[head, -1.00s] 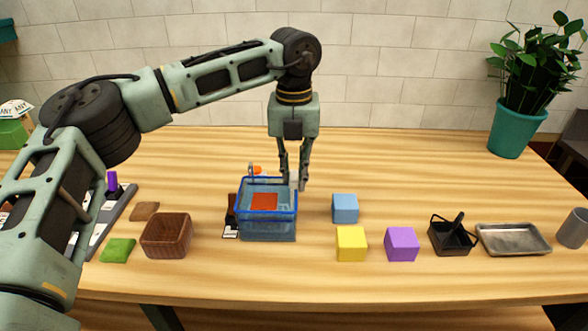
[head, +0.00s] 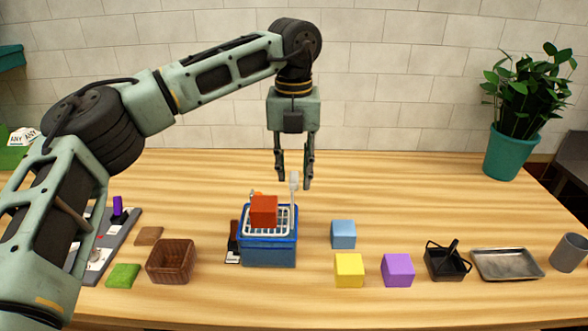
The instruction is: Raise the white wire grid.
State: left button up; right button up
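The white wire grid (head: 283,226) lies level at about the rim of a blue see-through tank (head: 268,257). A red block (head: 263,211) sits on the grid and stands above the rim. The grid's pale upright handle (head: 294,187) rises at the tank's back right. My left gripper (head: 294,183) points down over the handle. Its two fingers are spread apart, with the handle's top between them and visible gaps on both sides. My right gripper is not in view.
A brown basket (head: 171,261) and green pad (head: 123,275) lie left of the tank. Blue (head: 343,234), yellow (head: 348,270) and purple (head: 398,270) cubes are to the right, then a black caddy (head: 447,263) and metal tray (head: 507,264). The table behind is clear.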

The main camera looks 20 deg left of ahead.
pick_arm(q)
jog(key=shift+f, duration=0.15)
notch_tip(320, 180, up, 12)
dwell(0.6)
dwell(0.3)
